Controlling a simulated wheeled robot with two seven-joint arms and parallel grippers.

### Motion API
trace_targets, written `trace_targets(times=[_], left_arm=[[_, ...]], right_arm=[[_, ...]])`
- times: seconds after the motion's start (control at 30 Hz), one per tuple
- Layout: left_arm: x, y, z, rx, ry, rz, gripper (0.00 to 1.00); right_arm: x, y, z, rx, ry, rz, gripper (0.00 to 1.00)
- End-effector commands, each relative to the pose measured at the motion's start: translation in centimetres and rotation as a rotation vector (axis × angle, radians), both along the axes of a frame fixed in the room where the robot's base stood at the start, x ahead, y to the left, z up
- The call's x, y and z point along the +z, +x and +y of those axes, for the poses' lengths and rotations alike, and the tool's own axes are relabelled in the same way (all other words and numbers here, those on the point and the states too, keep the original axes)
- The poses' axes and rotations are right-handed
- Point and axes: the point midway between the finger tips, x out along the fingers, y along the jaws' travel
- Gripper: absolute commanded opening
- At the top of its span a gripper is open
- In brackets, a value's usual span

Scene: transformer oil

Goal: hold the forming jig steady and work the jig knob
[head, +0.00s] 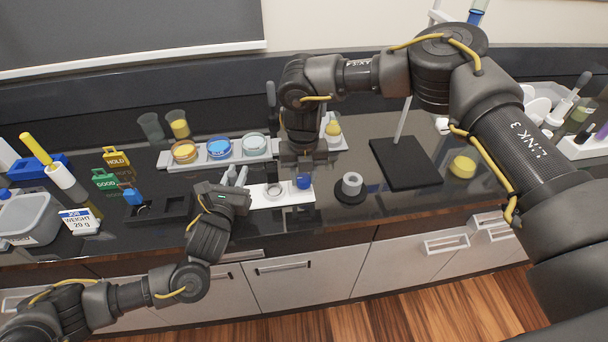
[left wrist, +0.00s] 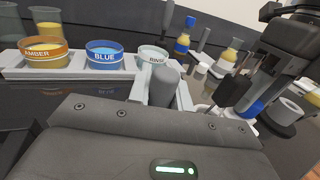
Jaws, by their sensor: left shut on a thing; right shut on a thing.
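The forming jig is a low white plate (head: 268,202) on the dark bench, with a ring (head: 274,190) on it and a blue jig knob (head: 304,182) at its right end. My left gripper (head: 236,177) is at the plate's left end, shut on a grey upright post of the jig, which shows between the fingers in the left wrist view (left wrist: 164,84). My right gripper (head: 304,170) points down over the jig knob and is shut on it. In the left wrist view, the knob (left wrist: 252,109) shows beneath the right fingers. The exact finger contact is partly hidden.
Behind the jig stands a white rack (head: 212,160) with amber, blue and rinse dishes. A grey roll on a dark round base (head: 351,186) stands to the right, before a black stand plate (head: 405,162). A black tray (head: 160,209) lies to the left.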

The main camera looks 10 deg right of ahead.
Motion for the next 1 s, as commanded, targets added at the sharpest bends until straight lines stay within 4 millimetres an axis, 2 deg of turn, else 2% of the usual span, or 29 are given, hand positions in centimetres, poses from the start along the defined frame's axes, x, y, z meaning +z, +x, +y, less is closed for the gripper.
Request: trace_targets(times=[0.17, 0.2, 0.33, 0.6, 0.73, 0.87, 1.0], left_arm=[[-0.1, 0.0, 0.1, 0.002, 0.002, 0.003, 0.0], [-0.1, 0.0, 0.1, 0.002, 0.002, 0.003, 0.0], [-0.1, 0.0, 0.1, 0.002, 0.002, 0.003, 0.0], [-0.1, 0.0, 0.1, 0.002, 0.002, 0.003, 0.0], [-0.1, 0.0, 0.1, 0.002, 0.002, 0.003, 0.0], [-0.1, 0.0, 0.1, 0.002, 0.002, 0.003, 0.0], [-0.1, 0.0, 0.1, 0.002, 0.002, 0.003, 0.0]], right_arm=[[0.0, 0.0, 0.0, -0.002, -0.001, -0.001, 0.1], [0.0, 0.0, 0.0, -0.002, -0.001, -0.001, 0.37], [0.0, 0.0, 0.0, -0.002, -0.001, -0.001, 0.54], [0.0, 0.0, 0.0, -0.002, 0.0, -0.001, 0.55], [0.8, 0.0, 0.0, -0.002, 0.0, -0.001, 0.55], [3.0, 0.1, 0.0, -0.002, 0.001, -0.004, 0.55], [6.1, 0.1, 0.0, -0.003, 0.001, -0.005, 0.55]])
